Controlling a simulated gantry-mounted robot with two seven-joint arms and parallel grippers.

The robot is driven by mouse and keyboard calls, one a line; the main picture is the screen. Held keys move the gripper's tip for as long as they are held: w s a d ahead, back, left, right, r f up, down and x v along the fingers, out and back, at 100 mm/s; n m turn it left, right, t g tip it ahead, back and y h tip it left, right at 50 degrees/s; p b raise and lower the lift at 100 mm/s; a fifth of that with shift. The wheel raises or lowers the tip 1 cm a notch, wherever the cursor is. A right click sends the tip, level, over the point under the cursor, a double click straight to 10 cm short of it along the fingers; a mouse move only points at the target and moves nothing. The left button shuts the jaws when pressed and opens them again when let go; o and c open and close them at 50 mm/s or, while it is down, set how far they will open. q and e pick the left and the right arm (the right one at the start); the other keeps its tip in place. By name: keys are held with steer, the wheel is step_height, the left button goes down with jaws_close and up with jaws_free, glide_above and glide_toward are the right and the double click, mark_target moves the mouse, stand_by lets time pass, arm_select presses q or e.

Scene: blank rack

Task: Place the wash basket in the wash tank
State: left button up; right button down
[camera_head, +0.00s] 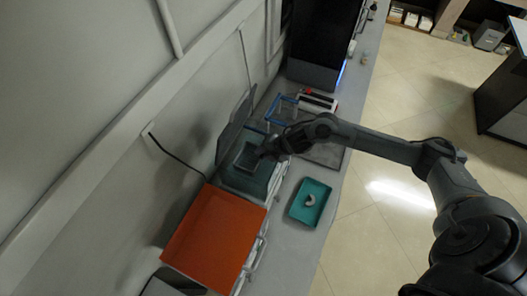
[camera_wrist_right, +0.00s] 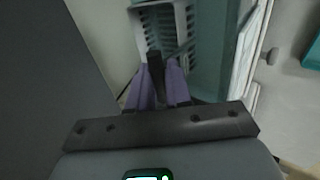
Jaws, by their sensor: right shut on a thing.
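The wash basket (camera_head: 246,157) is a small grey slotted basket, at the mouth of the teal wash tank (camera_head: 243,183) in the head view. In the right wrist view the basket (camera_wrist_right: 143,32) shows its slotted wall, with the tank's teal wall (camera_wrist_right: 210,50) beside it. My right gripper (camera_head: 267,151) reaches in from the right. Its purple fingers (camera_wrist_right: 160,85) are shut on the basket's dark upright handle (camera_wrist_right: 154,62). How deep the basket sits, and whether it touches the tank floor, I cannot tell. My left gripper is not in view.
A grey raised lid (camera_head: 233,127) stands behind the tank by the wall. An orange panel (camera_head: 213,236) is nearer me. A blue frame (camera_head: 281,107) and a black machine (camera_head: 325,40) stand farther back.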

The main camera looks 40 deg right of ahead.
steer(key=c, duration=1.1)
jaws_free()
steer(key=shift+f, duration=0.1)
steer(key=shift+o, duration=0.2)
steer(key=shift+r+p, duration=0.45)
steer(key=shift+r, duration=0.15)
steer(key=v, duration=1)
steer(key=s+a+f+m+t+h, duration=0.1)
steer(key=s+a+f+m+t, duration=0.2)
steer(key=a+m, duration=0.75)
steer(key=s+a+f+m+g+h, duration=0.1)
steer(key=s+a+f+m+g, duration=0.1)
steer(key=s+m+g, duration=0.4)
steer(key=s+f+m, duration=0.1)
steer(key=s+m, duration=0.3)
steer(key=s, duration=0.5)
steer(key=shift+s+a+h, duration=0.2)
steer(key=shift+a+h, duration=0.15)
steer(key=shift+h, duration=0.05)
